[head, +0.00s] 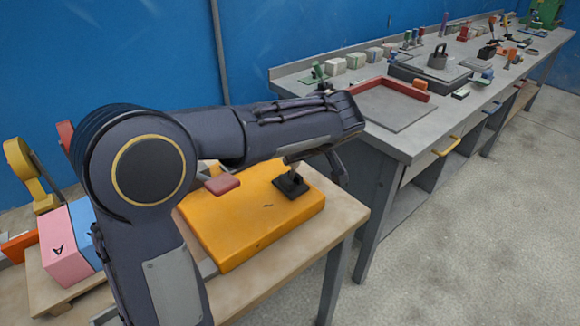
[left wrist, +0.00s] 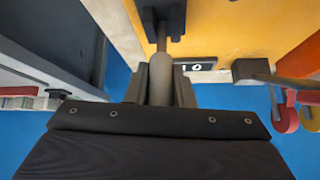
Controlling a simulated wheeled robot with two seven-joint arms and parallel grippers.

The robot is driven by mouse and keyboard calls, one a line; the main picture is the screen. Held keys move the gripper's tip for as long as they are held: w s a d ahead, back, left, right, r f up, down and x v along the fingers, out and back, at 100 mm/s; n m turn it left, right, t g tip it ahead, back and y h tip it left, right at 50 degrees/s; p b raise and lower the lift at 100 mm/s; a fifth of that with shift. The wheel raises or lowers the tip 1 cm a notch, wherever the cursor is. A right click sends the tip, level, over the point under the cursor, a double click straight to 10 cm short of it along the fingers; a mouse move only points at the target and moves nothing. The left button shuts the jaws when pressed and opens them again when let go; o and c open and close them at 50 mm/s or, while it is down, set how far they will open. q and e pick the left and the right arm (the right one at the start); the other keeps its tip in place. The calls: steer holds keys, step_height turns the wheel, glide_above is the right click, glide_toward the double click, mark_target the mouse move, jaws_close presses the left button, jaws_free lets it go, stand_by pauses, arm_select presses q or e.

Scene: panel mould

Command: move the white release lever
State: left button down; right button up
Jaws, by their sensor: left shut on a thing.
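The release lever (left wrist: 161,75) looks pale grey in the left wrist view, a round handle on a thinner rod. It rises from a black base (left wrist: 160,14) on the orange-yellow panel. In the head view the black base (head: 291,186) stands near the panel's right end, with part of the lever (head: 290,164) showing above it. My left gripper (left wrist: 160,84) is shut on the lever's handle, one finger on each side. In the head view my left gripper (head: 326,158) is above the panel's right end, and its wrist hides part of the lever. My right gripper is not in view.
The orange-yellow panel (head: 240,232) lies on a wooden bench. A red-ended handle (head: 222,184) sits beside my forearm. A "1 0" label (left wrist: 194,67) is beside the lever. Pink (head: 66,252) and blue blocks stand left. A grey workbench (head: 395,140) stands close on the right.

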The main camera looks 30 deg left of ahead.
arm_select(q)
steer(key=shift+s+d+f+t+y+b, duration=0.25)
steer(key=shift+d+y+b, duration=0.3)
steer(key=shift+b, duration=0.45)
steer(key=shift+s+d+f+t+y+b, duration=0.1)
steer(key=shift+d+t+y+b, duration=0.2)
steer(key=shift+y+b, duration=0.5)
steer(key=c, duration=1.3)
jaws_free()
steer(key=shift+o, duration=0.2)
steer(key=v, duration=0.8)
steer(key=shift+a, duration=0.1)
